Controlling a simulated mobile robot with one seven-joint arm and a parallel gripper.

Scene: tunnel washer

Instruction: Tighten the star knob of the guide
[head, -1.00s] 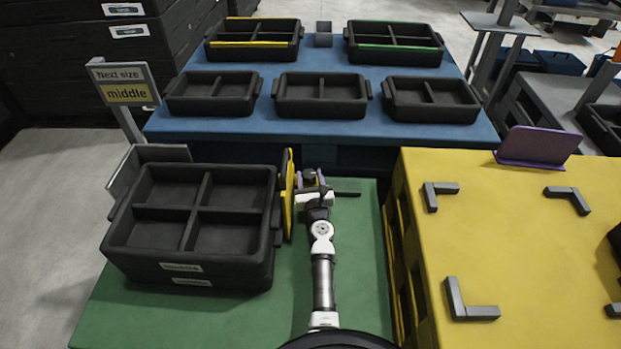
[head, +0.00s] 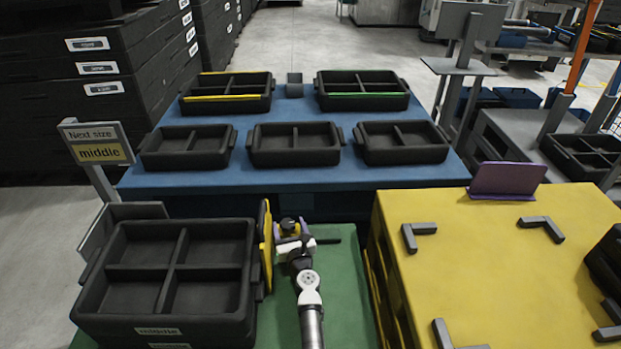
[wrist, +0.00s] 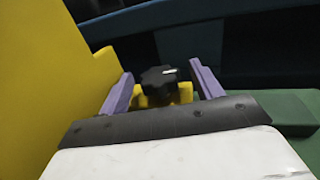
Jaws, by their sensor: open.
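The star knob (wrist: 160,78) is black with a white mark, on a yellow mount, and shows between my two purple fingers in the wrist view. My gripper (wrist: 161,84) is open, with one finger on each side of the knob and a gap on both sides. In the head view my gripper (head: 291,228) is beside the yellow guide (head: 266,240), on its right, and the dark knob (head: 288,222) is small there. The guide stands upright along the right side of the black crate (head: 150,328). Whether a finger touches the knob is unclear.
The stacked crates stand on a green table (head: 345,290). A yellow table (head: 500,270) with grey corner brackets is close on the right. A blue table (head: 300,180) with several black trays lies behind. A sign (head: 97,145) reading "Next size middle" stands at the left.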

